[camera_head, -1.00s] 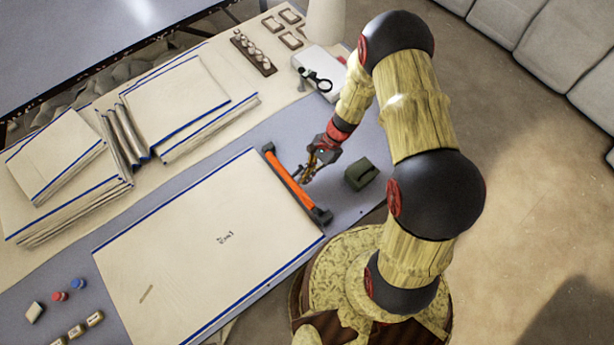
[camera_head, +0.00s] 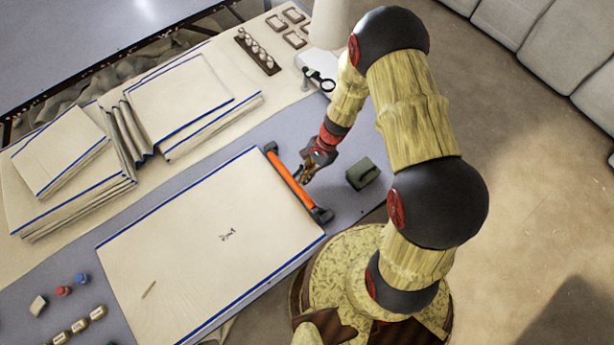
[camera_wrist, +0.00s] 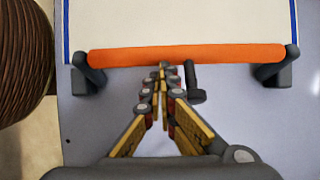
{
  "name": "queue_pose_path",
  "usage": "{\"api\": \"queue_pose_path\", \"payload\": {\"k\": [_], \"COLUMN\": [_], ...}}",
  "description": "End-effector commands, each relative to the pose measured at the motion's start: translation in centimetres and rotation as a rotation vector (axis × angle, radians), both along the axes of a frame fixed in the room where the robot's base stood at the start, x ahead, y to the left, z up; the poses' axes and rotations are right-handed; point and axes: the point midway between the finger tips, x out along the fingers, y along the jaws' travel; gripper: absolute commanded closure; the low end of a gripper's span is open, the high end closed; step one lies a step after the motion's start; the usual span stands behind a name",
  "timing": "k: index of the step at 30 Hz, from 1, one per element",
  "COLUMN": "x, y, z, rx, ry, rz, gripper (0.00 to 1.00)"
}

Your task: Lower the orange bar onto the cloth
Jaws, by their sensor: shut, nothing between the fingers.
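The orange bar (camera_head: 290,180) lies along the right edge of the cream cloth with blue borders (camera_head: 200,240). Dark brackets hold its two ends. In the wrist view the orange bar (camera_wrist: 190,54) runs across the near edge of the cloth (camera_wrist: 180,22), and a short dark handle (camera_wrist: 193,85) sticks out from its middle toward me. My gripper (camera_head: 304,178) is beside the bar on its right. In the wrist view my gripper (camera_wrist: 163,72) is shut and empty, its tips close to the bar and just left of the handle. I cannot tell whether the tips touch the bar.
A dark green block (camera_head: 362,173) stands right of my gripper. Folded cloth stacks (camera_head: 185,100) lie at the back left. A magnifier on a white box (camera_head: 318,78) stands behind. Small bottles and spools (camera_head: 80,325) are at the front left. A brown woven object (camera_wrist: 22,60) is at the wrist view's left.

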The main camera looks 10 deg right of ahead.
Motion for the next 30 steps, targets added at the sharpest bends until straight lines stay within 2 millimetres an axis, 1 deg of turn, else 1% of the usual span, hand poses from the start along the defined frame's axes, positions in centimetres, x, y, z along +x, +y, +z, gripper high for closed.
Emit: {"api": "queue_pose_path", "payload": {"k": [5, 11, 18, 23, 30], "x": [-0.3, -0.5, -1.1, -1.5, -1.7], "y": [0.6, 1.1, 2.3, 3.3, 4.0], "z": [0.2, 0.2, 0.1, -0.1, -0.5], "rx": [-0.111, -0.107, -0.105, -0.220, -0.223], "ry": [-0.046, -0.043, -0.041, -0.091, -0.092], "rz": [0.007, -0.001, 0.001, 0.008, 0.000], "gripper": [1.00, 1.00, 1.00, 1.00, 1.00]}}
